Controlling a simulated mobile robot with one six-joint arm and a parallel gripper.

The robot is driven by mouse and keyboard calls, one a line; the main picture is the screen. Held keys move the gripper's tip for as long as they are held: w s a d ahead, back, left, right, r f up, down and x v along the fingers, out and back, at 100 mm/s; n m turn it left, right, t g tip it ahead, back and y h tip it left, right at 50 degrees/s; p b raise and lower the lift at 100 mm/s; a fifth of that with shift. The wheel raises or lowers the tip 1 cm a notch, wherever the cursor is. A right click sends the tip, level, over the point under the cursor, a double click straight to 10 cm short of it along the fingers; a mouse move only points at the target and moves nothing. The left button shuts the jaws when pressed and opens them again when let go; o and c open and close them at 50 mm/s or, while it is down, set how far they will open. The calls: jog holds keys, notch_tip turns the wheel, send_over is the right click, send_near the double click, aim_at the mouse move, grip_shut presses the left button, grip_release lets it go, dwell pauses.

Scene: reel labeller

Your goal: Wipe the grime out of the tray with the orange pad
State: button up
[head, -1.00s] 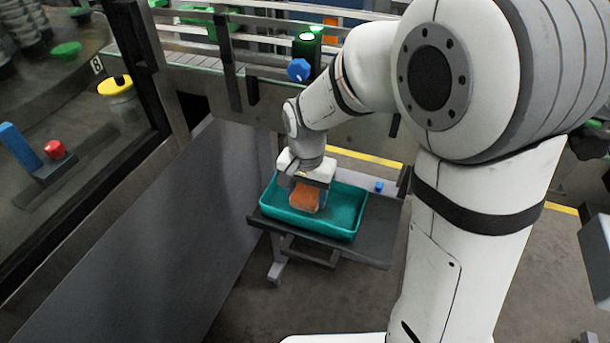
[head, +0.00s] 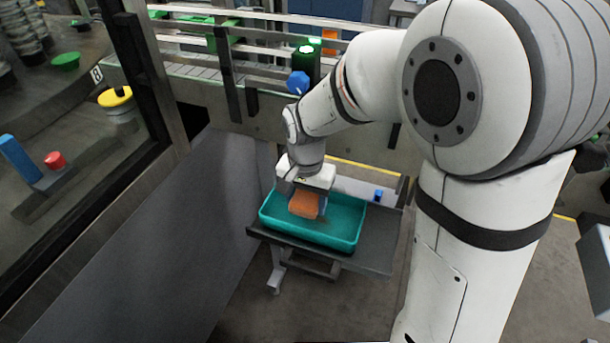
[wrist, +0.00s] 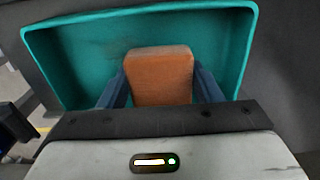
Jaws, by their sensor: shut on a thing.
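The teal tray (head: 345,226) sits on a dark stand below my arm. My gripper (head: 308,205) is inside the tray's outline, toward its left part in the head view. It is shut on the orange pad (head: 303,206). In the wrist view the pad (wrist: 160,75) is held between two blue fingers, my gripper (wrist: 160,90), in front of the tray (wrist: 235,45). A faint dark smudge of grime (wrist: 118,48) shows on the tray floor left of the pad. I cannot tell whether the pad touches the floor. The part of the tray behind the gripper is hidden.
The dark stand (head: 378,245) extends right of the tray, with a small blue object (head: 378,194) near its back. A grey panel (head: 150,240) rises on the left. A conveyor rail (head: 190,62) with a blue knob (head: 298,82) runs behind.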

aim_at(306, 199)
jog(key=shift+s+r+p, duration=0.2)
jog(key=shift+r+p, duration=0.1)
jog(key=shift+r, duration=0.45)
notch_tip(306, 199, up, 2)
jog(key=shift+w+r+p, duration=0.1)
jog(key=shift+w+p, duration=0.05)
jog(key=shift+p, duration=0.7)
jog(key=shift+r+p, duration=0.9)
jog(key=shift+r, duration=0.3)
jog(key=shift+p, duration=0.35)
jog(key=p, duration=0.3)
jog(key=shift+r, duration=0.3)
jog(key=shift+p, duration=1.35)
jog(key=shift+s+f+p, duration=0.15)
jog(key=shift+s+p, duration=0.05)
jog(key=shift+p, duration=0.25)
